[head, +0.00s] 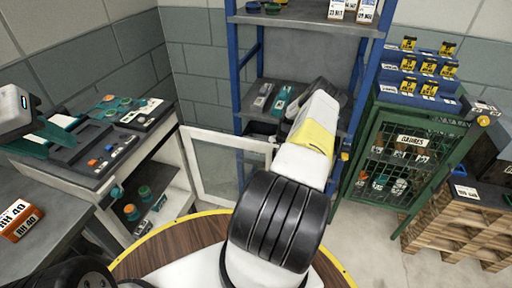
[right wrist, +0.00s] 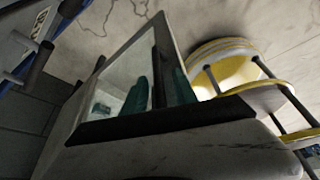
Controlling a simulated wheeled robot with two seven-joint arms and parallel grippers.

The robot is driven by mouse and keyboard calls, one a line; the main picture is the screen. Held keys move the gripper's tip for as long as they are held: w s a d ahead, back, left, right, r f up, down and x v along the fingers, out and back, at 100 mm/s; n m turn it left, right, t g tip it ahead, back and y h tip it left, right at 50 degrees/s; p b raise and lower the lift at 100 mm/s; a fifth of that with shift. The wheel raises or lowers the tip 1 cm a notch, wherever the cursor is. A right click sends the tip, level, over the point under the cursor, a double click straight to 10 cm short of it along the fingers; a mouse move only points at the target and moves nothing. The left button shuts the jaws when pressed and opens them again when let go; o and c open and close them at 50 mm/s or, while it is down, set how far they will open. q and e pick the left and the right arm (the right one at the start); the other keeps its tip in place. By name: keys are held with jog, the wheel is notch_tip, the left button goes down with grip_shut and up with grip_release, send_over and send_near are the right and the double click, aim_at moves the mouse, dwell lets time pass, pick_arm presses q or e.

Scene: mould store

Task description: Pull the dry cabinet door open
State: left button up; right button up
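The dry cabinet (head: 178,158) is the white unit at the left, with shelves of moulds. Its white-framed glass door (head: 230,143) stands swung out to the right of it. The door's frame and pane also fill the middle of the right wrist view (right wrist: 111,62). There, a dark upright handle (right wrist: 158,62) lies between the teal fingers of my right gripper (right wrist: 158,88), which look closed on it. In the head view my right forearm hides that gripper. My left gripper (head: 54,130) is at the far left over the grey top, fingers apart and empty.
A blue shelf rack (head: 237,75) stands behind the door. A green mesh cabinet (head: 376,135) and a wooden pallet stack (head: 450,222) are at the right. An orange labelled box (head: 18,220) lies on the near left table. Floor shows between door and pallets.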

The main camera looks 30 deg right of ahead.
jog(key=s+v, duration=0.1)
jog(key=v, duration=0.6)
jog(key=shift+w+d+r, duration=0.2)
jog(key=shift+w+r, duration=0.1)
jog(key=shift+w, duration=0.25)
